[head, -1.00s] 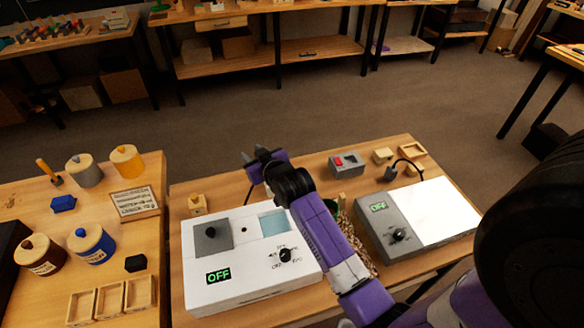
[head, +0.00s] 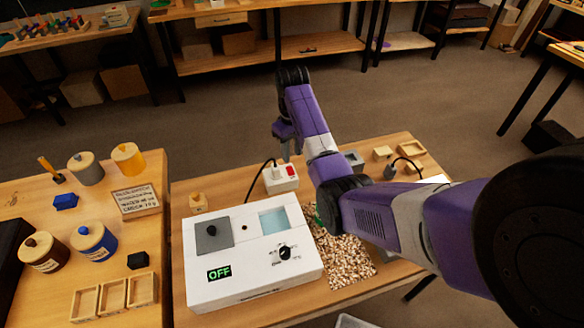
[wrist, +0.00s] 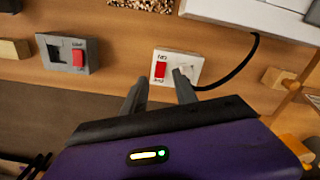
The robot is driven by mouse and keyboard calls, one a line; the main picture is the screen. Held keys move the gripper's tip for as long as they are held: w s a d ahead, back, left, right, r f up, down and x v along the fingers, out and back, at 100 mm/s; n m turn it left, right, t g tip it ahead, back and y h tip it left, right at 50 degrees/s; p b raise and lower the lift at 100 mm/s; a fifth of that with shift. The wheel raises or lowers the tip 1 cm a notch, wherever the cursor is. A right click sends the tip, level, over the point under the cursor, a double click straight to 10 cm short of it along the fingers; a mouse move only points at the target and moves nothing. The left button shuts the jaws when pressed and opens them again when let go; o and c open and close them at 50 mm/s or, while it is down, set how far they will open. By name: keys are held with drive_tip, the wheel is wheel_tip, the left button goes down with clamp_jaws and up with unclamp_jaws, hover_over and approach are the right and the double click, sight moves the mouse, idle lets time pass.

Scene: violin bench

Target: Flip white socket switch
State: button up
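The white socket (head: 281,178) stands near the back edge of the bench, behind the white box. It has a red switch (head: 292,171) on its right and a black cable plugged in. In the wrist view the white socket (wrist: 194,68) shows its red switch (wrist: 160,71) just ahead of my gripper fingers. My gripper (wrist: 160,77) has its fingers apart with nothing held between them. In the head view my gripper (head: 290,148) hangs behind and above the socket. Whether a finger touches the switch I cannot tell.
The white box (head: 250,281) in front reads OFF. A grey socket (wrist: 68,53) with its own red switch stands beside the white one; my arm partly covers it in the head view. Wood chips (head: 340,260) lie right of the box. Jars stand on the left bench.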

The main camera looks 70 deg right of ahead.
sight(292, 173)
wheel_tip(292, 173, down, 8)
drive_tip(key=shift+r+p, duration=0.15)
drive_tip(key=shift+p, duration=0.35)
clamp_jaws()
